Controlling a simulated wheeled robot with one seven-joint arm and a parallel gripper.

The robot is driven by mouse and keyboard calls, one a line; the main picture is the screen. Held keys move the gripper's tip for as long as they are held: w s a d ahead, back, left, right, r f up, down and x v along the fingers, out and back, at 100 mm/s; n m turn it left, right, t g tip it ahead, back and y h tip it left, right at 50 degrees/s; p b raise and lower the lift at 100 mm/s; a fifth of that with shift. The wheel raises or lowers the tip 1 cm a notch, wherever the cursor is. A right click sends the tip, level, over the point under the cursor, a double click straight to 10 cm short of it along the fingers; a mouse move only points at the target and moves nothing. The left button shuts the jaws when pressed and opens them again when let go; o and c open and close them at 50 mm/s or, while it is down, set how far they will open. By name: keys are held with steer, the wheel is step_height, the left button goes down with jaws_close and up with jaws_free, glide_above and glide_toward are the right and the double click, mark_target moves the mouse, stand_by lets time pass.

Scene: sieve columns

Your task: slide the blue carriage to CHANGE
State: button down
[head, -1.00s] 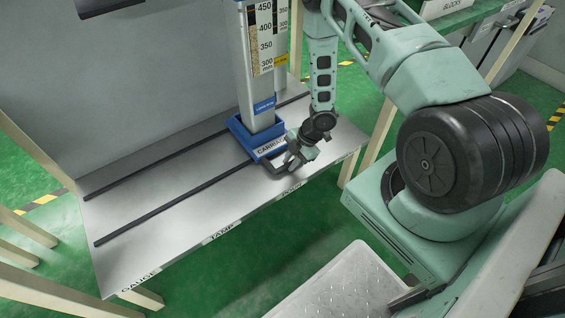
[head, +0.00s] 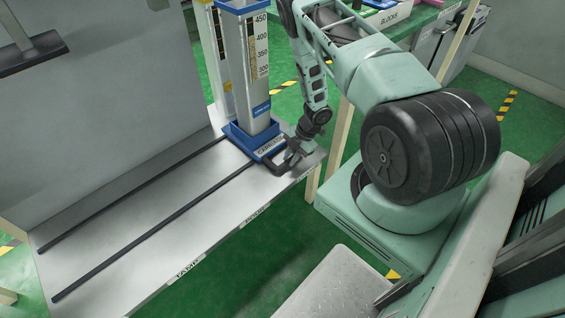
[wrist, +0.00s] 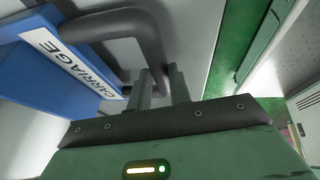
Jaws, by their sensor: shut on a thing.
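The blue carriage (head: 236,137) sits on two dark rails near the right end of the metal bench and carries a tall clear column (head: 257,75) with a millimetre scale. Its dark handle (wrist: 150,40) and white CARRIAGE label (wrist: 75,62) show in the wrist view. My gripper (head: 284,162) is shut on the handle at the carriage's front side; its fingers also show in the wrist view (wrist: 161,85). The bench's front edge has a TAMP label (head: 188,265) and a blurred label (head: 255,214) that I cannot read. The carriage stands to the right of both labels.
The rails (head: 150,222) run bare to the left over the bench (head: 110,285). A second column with a yellow part (head: 208,60) stands behind the carriage. A dark bracket (head: 32,52) hangs at upper left. A green table with a BLOCKS box (head: 395,14) is at the back.

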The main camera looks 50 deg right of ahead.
steer(key=shift+s+d, duration=0.15)
steer(key=shift+d, duration=1.95)
steer(key=shift+d, duration=0.15)
steer(key=c, duration=1.3)
jaws_free()
steer(key=shift+r, duration=0.2)
step_height(320, 180, up, 10)
steer(key=p, duration=0.2)
steer(key=shift+f, duration=0.2)
